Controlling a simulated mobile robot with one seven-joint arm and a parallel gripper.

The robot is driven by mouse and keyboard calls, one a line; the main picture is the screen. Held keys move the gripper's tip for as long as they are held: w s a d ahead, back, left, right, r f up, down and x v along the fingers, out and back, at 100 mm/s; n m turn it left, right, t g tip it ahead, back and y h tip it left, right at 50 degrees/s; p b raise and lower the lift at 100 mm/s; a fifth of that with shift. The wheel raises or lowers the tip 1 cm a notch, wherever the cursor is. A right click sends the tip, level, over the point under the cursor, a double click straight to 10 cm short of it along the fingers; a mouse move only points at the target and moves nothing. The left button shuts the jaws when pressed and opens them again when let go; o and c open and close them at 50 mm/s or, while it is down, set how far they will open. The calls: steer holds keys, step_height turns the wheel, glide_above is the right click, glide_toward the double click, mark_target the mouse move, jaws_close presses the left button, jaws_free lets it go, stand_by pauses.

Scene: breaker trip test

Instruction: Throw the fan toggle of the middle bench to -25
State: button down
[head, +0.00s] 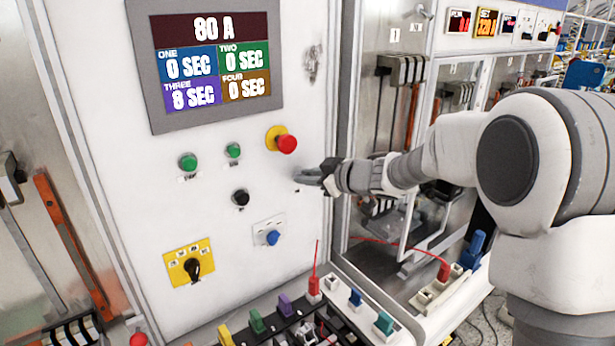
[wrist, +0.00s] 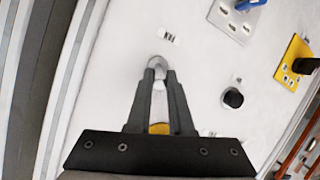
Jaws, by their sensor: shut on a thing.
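The fan toggle (wrist: 158,64) is a small metal lever with a round silver base on the white panel of the middle bench. In the wrist view its base shows just beyond my fingertips. My gripper (wrist: 158,78) is shut on the toggle, with the two dark fingers close together on either side of it. In the head view my gripper (head: 304,178) reaches in from the right to the panel, below the red emergency button. The toggle itself is hidden there by the fingers. I cannot read its exact angle.
The red button (head: 287,143) on a yellow collar sits just above my gripper. A black knob (head: 240,198), blue knob (head: 272,237), yellow selector plate (head: 190,266) and green buttons (head: 188,161) are to the left. The display (head: 210,65) reads 80 A. Coloured plugs line the ledge below.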

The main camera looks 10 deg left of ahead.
steer(key=shift+f+b, duration=0.3)
steer(key=shift+b, duration=0.45)
steer(key=b, duration=0.4)
steer(key=shift+d+f+t+y, duration=0.1)
steer(key=shift+f+t+y, duration=0.3)
step_height(320, 180, down, 3)
steer(key=t+y+b, duration=0.2)
steer(key=y+b, duration=0.1)
steer(key=b, duration=1)
steer(key=n+t+y+b, duration=0.1)
steer(key=t+y+b, duration=0.1)
steer(key=b, duration=1.1)
steer(key=shift+r+t+y, duration=0.1)
steer(key=shift+t+y, duration=0.2)
steer(key=shift+y, duration=0.6)
steer(key=shift+r+b, duration=0.1)
steer(key=shift+b, duration=0.5)
steer(key=c, duration=0.8)
jaws_free()
